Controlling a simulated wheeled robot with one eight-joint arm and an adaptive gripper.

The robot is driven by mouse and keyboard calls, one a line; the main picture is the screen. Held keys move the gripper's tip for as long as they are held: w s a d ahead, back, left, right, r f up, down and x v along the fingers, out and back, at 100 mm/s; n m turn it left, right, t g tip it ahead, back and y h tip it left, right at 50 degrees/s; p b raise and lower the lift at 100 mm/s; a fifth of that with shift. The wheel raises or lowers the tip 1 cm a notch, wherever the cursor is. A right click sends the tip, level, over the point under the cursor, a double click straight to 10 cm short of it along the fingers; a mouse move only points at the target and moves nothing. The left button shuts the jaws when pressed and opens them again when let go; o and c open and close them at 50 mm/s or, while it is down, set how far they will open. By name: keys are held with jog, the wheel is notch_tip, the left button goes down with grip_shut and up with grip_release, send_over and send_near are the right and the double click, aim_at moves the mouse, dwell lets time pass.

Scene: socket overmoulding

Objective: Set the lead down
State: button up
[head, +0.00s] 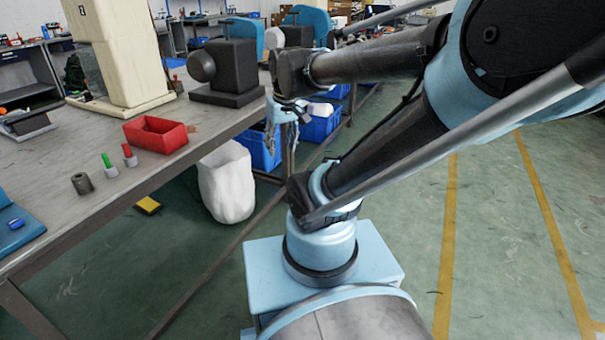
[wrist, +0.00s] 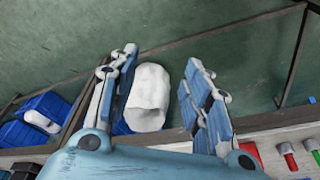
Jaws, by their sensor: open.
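My gripper (head: 284,128) hangs beside the right edge of the workbench, and its two fingers show spread apart in the wrist view (wrist: 160,58). Nothing is held between the fingers. The white sack (wrist: 148,97) seen between them is farther off, on the floor. I cannot pick out a lead in either view. A red tray (head: 155,133) sits on the bench to the left of my gripper.
A dark machine (head: 226,70) and a cream press (head: 118,45) stand farther back on the workbench (head: 180,150). Blue crates (head: 322,124) are on the floor beyond my gripper. A blue mat (head: 18,230) lies at the near left. The floor to the right is open.

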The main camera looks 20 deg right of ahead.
jog(key=s+d+f+m, duration=0.2)
jog(key=s+d+f, duration=0.2)
jog(key=s+f, duration=0.2)
jog(key=shift+s+d+f+m+g+h, duration=0.3)
jog(key=shift+s+d+f+h, duration=0.1)
jog(key=shift+s, duration=0.55)
